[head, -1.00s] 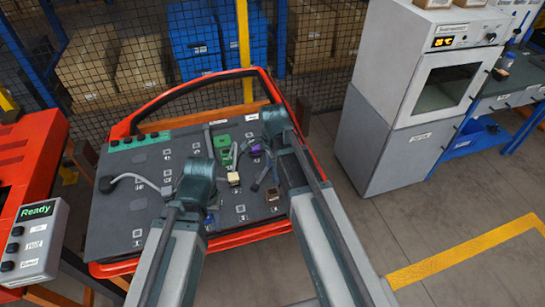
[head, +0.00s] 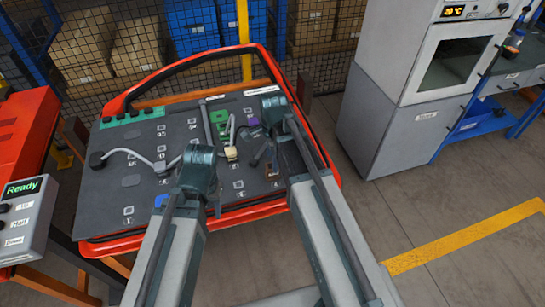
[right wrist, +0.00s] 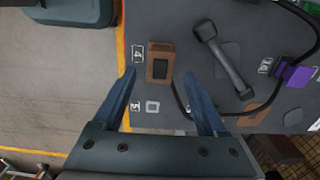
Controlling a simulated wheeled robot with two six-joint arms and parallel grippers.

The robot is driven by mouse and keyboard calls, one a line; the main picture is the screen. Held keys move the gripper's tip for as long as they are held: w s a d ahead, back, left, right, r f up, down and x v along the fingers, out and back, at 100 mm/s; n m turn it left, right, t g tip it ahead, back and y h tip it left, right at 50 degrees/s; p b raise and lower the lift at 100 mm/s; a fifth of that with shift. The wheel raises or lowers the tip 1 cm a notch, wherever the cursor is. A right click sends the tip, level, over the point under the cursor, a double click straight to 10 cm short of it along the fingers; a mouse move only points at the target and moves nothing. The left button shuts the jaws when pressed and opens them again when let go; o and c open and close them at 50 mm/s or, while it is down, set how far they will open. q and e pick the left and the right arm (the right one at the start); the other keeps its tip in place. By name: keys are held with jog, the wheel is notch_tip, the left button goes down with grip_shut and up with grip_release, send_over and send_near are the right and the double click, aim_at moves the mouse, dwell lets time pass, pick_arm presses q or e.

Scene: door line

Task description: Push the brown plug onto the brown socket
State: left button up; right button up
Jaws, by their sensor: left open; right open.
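A brown block (right wrist: 160,62) with a grey middle sits on the dark board (right wrist: 170,25), close to a label with a 4. It also shows in the head view (head: 271,170), beside my right arm. I cannot tell whether it is the brown socket alone or the plug with it. A dark cable (right wrist: 181,104) runs from close to its lower corner. My right gripper (right wrist: 160,74) is open, its two fingertips on either side of the block's lower end; I see nothing clamped. My left gripper (head: 200,170) is open over the board, its fingers mostly hidden by its wrist.
A grey handle-shaped part (right wrist: 222,60) and a purple connector (right wrist: 295,75) lie right of the block. A green housing (head: 219,118) and a cream block (head: 231,153) stand on the board, inside a red door frame (head: 250,209). A control box (head: 22,215) stands left.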

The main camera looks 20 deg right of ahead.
aim_at(270, 175)
notch_tip(270, 175, down, 6)
jog(key=b, duration=0.4)
jog(key=shift+r+b, duration=0.1)
jog(key=shift+b, duration=0.2)
jog(key=shift+r, duration=0.1)
grip_shut()
dwell(1.5)
jog(key=shift+r+p, duration=0.35)
jog(key=shift+p, duration=0.05)
jog(key=c, duration=0.6)
grip_release()
grip_shut()
dwell(0.6)
